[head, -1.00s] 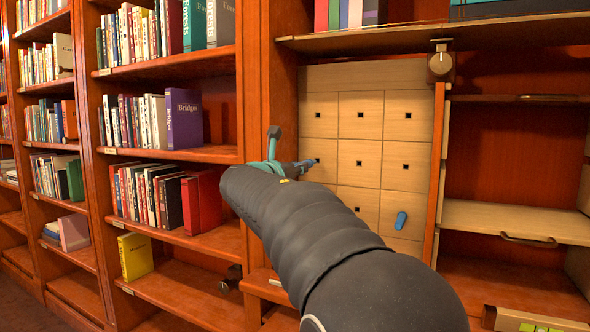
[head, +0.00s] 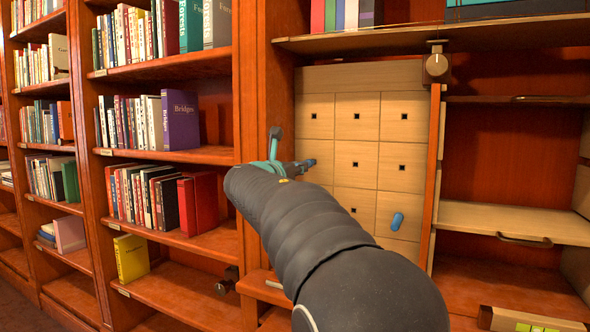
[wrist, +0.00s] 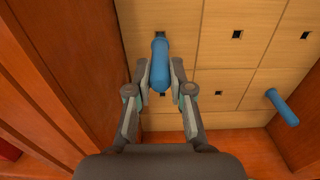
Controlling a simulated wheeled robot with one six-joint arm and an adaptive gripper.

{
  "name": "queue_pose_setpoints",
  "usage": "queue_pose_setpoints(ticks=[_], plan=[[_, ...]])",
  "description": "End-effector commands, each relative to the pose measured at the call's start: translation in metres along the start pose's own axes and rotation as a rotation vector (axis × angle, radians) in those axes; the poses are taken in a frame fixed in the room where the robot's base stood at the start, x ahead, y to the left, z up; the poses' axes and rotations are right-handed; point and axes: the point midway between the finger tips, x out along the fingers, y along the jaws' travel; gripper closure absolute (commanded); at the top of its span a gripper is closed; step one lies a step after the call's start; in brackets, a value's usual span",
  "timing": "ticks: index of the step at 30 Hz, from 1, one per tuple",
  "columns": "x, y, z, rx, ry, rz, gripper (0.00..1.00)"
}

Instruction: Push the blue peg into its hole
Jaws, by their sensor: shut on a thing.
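A blue peg (wrist: 160,66) is held between the two fingers of my gripper (wrist: 161,72), which is shut on it. The peg's far end overlaps a dark square hole (wrist: 160,35) in the pale wooden panel; I cannot tell whether it has entered. In the head view, the peg (head: 309,163) points at the panel's left column, middle row, and covers the hole there. My gripper (head: 290,166) shows beside the panel's left edge, partly hidden by my arm. A second blue peg (head: 397,221) sticks out of the lower right tile.
The tiled panel (head: 364,77) has several other square holes. A red-brown upright stands close at the left of my gripper in the wrist view (wrist: 90,60). A knob (head: 437,65) is at the panel's top right. Bookshelves (head: 170,60) stand at left, an open shelf (head: 510,220) at right.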

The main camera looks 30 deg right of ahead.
Motion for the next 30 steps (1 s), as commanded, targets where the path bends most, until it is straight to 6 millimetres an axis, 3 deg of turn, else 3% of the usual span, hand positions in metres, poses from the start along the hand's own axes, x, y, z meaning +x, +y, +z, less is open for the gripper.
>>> queue_pose_setpoints(ticks=[30], plan=[[0.022,0.0,0.0,-0.001,0.0,0.0,1.0]])
